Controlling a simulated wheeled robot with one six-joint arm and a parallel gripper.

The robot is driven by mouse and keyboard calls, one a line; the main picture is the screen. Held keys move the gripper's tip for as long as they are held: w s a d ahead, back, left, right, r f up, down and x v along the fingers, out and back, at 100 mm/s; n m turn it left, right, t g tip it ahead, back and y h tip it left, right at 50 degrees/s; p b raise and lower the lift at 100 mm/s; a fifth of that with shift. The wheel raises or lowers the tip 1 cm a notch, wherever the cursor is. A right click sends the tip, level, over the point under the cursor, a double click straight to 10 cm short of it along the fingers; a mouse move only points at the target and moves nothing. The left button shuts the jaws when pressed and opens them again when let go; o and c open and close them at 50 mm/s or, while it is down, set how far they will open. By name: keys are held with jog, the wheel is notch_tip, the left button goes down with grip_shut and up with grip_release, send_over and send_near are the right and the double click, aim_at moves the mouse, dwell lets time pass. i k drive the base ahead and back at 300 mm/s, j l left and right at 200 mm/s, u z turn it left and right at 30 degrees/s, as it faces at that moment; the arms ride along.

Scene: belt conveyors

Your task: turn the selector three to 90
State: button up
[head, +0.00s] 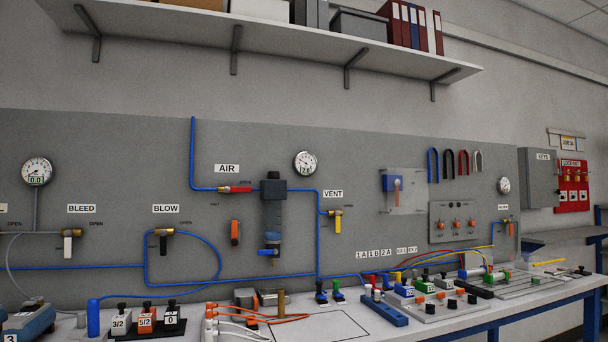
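A grey panel (452,211) on the right part of the wall board carries three small knobs in a row: a left knob (439,225), a middle knob (456,224) and a right knob (472,223). They look orange and dark. Their markings and exact pointer angles are too small to read, so I cannot tell which is selector three or how it is set. My gripper is not in the head view.
A workbench (560,292) runs below the board, crowded with valves, fittings and hoses. A blue-and-orange switch (397,184) sits left of the knob panel. A shelf (270,38) overhangs the board.

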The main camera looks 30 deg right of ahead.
aim_at(472, 299)
jog(key=z, duration=1.5)
